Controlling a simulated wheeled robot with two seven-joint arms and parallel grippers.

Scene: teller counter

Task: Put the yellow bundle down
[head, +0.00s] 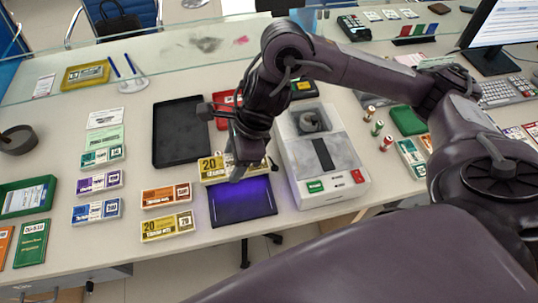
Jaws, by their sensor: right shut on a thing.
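My right gripper (243,165) reaches in from the right and points down. It is shut on a yellow bundle (213,169) marked 20. The bundle is at the back edge of a dark pad (243,205) with a purple glow. The fingers hide part of the bundle, and I cannot tell whether it touches the pad. A second yellow bundle (168,226) marked 20 lies on the counter left of the pad, in front of an orange bundle (166,195). My left gripper is not in view.
A black tray (181,140) lies behind the orange bundle. A white counting machine (325,163) stands right of the pad. Purple (99,182), blue (97,211) and green (102,157) bundles lie at the left. A glass screen crosses the back.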

